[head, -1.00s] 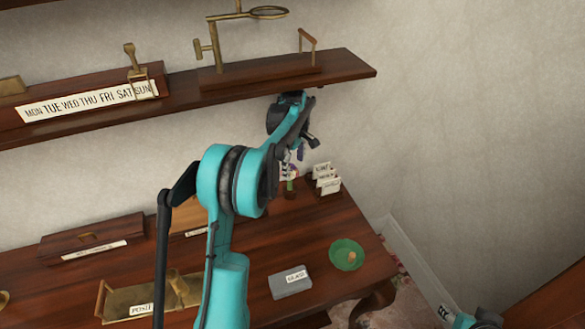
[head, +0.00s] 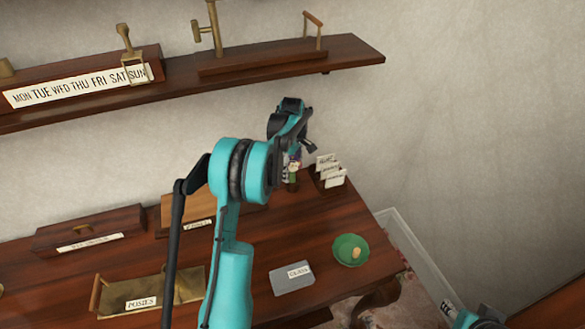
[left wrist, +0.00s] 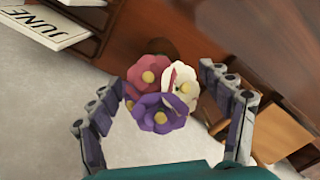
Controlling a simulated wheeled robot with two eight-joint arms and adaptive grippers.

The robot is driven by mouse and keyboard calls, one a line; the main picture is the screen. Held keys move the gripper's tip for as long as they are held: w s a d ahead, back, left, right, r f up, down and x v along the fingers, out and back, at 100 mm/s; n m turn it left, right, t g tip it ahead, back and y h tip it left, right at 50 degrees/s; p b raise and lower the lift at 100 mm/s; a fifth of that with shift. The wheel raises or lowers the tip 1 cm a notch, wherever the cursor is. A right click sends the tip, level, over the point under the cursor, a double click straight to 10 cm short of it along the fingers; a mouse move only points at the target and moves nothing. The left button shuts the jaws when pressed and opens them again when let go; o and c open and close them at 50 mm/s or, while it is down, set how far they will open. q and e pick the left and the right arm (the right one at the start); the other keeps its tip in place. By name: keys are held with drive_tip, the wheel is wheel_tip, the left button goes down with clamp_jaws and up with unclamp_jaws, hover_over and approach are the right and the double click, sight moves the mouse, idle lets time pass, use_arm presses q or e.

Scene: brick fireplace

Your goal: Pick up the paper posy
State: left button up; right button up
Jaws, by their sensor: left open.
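The paper posy (left wrist: 160,95) has pink, white and purple flowers with yellow centres. In the left wrist view it stands between the spread fingers of my left gripper (left wrist: 162,82), with its stems hidden below the blooms. In the head view the left gripper (head: 286,160) hangs over the back right of the desk, and a small part of the posy (head: 294,164) shows beside it. The left gripper is open and I see no grip on the posy. My right gripper is not visible.
The desk (head: 235,285) holds a card holder (head: 330,172) right of the posy, a green dish (head: 350,250), a grey pad (head: 292,279), a brass tray labelled POSIES (head: 190,285) and a wooden box (head: 90,232). A wall shelf (head: 345,55) runs above the gripper.

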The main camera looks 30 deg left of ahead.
use_arm(q)
drive_tip(key=shift+r, duration=0.1)
drive_tip(key=shift+c, duration=1)
drive_tip(key=c, duration=1)
drive_tip(key=shift+c, duration=0.3)
